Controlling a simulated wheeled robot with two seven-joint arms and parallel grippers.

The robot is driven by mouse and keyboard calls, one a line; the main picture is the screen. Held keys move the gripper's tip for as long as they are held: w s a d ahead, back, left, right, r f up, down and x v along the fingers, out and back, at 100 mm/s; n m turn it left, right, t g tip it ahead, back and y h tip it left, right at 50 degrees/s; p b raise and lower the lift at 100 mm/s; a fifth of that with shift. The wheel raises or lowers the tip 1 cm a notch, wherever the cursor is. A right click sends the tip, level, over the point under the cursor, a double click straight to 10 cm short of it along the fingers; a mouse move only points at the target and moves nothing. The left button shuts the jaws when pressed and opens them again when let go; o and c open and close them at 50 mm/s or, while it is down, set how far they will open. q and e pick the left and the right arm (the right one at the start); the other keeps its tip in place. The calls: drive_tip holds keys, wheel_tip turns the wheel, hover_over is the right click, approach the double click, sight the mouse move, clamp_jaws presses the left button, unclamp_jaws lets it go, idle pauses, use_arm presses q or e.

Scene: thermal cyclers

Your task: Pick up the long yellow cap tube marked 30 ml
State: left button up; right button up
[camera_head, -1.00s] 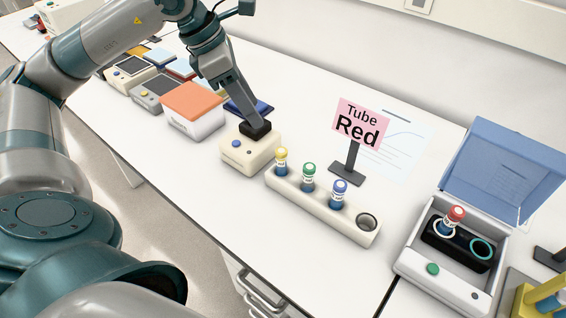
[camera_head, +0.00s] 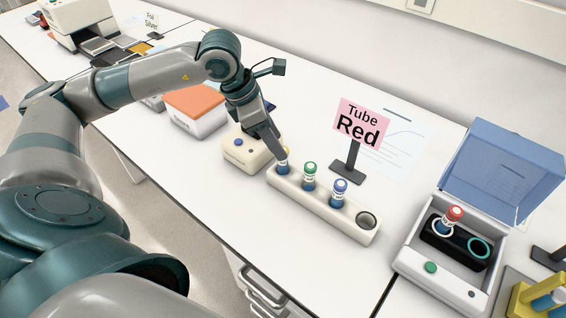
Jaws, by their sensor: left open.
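A white rack (camera_head: 336,222) holds a yellow cap tube (camera_head: 284,168) at its left end, partly hidden by my left gripper (camera_head: 281,154). The rack also holds a green cap tube (camera_head: 309,177) and a blue cap tube (camera_head: 338,192). Its rightmost hole is empty. The tubes stand upright, and their label text is too small to read. My left gripper is open, with its fingers pointing down at the top of the yellow cap tube. I cannot tell whether the fingers touch it. My right gripper is not in view.
A pink "Tube Red" sign (camera_head: 360,124) stands behind the rack. An open device with a blue lid (camera_head: 500,170) holds a red cap tube (camera_head: 453,215) at the right. A small cream device (camera_head: 245,158) and an orange-lidded box (camera_head: 197,106) stand to the left.

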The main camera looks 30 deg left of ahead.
sight(283, 166)
use_arm(q)
drive_tip(key=shift+w+d+f, duration=0.1)
drive_tip(key=shift+f, duration=0.25)
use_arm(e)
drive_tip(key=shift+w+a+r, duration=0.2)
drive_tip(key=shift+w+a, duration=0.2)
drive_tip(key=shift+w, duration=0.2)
use_arm(q)
drive_tip(key=shift+d+f, duration=0.1)
drive_tip(key=shift+f, duration=0.15)
drive_tip(key=shift+w+d+f+p, duration=0.1)
drive_tip(key=shift+f+p, duration=0.3)
drive_tip(key=shift+p+x, duration=0.45)
drive_tip(key=shift+x, duration=1.45)
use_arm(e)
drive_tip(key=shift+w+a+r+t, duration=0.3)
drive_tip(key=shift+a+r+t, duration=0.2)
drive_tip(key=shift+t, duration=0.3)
use_arm(q)
drive_tip(key=c, duration=1.1)
drive_tip(key=shift+r, duration=0.1)
drive_tip(key=shift+c, duration=0.2)
